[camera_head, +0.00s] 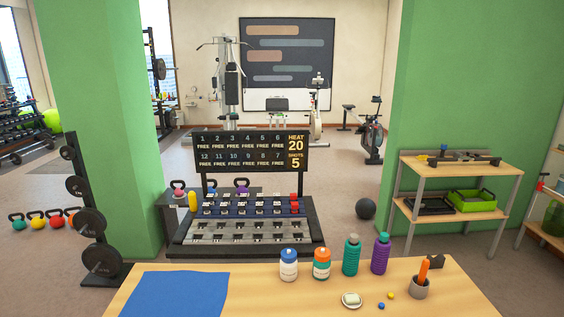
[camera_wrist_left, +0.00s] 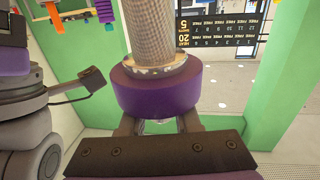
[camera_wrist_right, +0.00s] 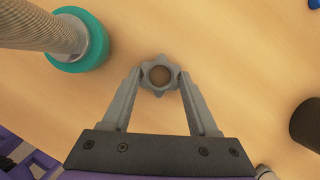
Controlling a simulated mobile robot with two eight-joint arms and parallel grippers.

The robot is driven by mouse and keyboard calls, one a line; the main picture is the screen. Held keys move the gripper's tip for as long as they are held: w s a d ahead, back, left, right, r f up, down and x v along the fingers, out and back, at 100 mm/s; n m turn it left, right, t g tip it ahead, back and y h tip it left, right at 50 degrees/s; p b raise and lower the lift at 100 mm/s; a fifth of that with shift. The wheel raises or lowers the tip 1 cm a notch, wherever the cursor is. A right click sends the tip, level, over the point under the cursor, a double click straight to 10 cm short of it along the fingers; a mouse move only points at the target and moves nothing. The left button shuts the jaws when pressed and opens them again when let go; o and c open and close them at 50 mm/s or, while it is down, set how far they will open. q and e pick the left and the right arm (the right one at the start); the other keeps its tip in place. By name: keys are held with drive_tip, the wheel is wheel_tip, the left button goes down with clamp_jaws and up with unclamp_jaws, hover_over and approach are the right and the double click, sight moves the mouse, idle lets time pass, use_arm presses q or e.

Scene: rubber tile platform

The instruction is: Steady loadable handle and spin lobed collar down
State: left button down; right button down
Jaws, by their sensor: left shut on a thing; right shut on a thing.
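In the left wrist view my left gripper (camera_wrist_left: 159,124) is shut on the loadable handle, at its purple end. The thick purple ring (camera_wrist_left: 156,92) hides the fingertips and the exact contact. The knurled grey bar (camera_wrist_left: 153,30) of the handle runs up from a worn metal flange. In the right wrist view my right gripper (camera_wrist_right: 159,78) is shut on the grey lobed collar (camera_wrist_right: 147,77), a small ring with rounded lobes and an open hole, held over the wooden table. A knurled bar (camera_wrist_right: 40,28) with a teal end (camera_wrist_right: 78,40) is apart from it at upper left. Neither gripper shows in the head view.
A dark cylinder (camera_wrist_right: 306,124) is at right in the right wrist view.

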drive_tip(key=shift+r, duration=2.85)
drive_tip(key=w+r, duration=0.4)
drive_tip(key=r, duration=0.6)
drive_tip(key=s+a+r+n+g, duration=0.1)
drive_tip(key=s+a+r+n, duration=0.2)
drive_tip(key=a+r, duration=0.2)
drive_tip(key=s+a+r+n+y, duration=0.1)
drive_tip(key=s+a+r+n, duration=0.2)
drive_tip(key=r, duration=0.5)
drive_tip(key=shift+a+g, duration=0.4)
drive_tip(key=shift+a, duration=0.5)
drive_tip(key=shift+f+y, duration=0.1)
drive_tip(key=shift+y, duration=0.2)
drive_tip(key=shift+f, duration=2.8)
